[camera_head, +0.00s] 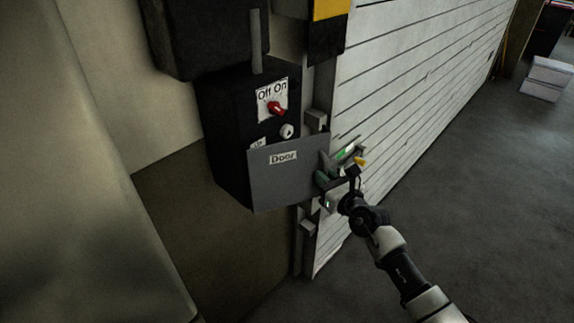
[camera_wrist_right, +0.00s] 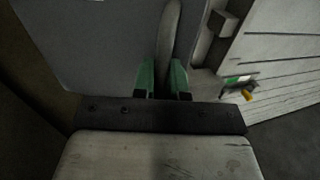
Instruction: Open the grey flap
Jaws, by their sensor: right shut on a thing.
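The grey flap (camera_head: 275,180), labelled "Door", stands out from the lower front of a black control box (camera_head: 228,115) on the wall. It covers the box's lower part. My right gripper (camera_head: 326,168) is at the flap's right edge, shut on it. In the right wrist view the flap (camera_wrist_right: 95,45) fills the upper left, and its edge runs between the green fingertips of my right gripper (camera_wrist_right: 163,80). My left gripper is not in view.
Above the flap are a red switch (camera_head: 276,108) marked "Off On" and a pale round knob (camera_head: 287,131). A white slatted shutter (camera_head: 410,85) stands right of the box. The grey floor (camera_head: 490,190) at right is mostly clear, with white boxes (camera_head: 546,78) far back.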

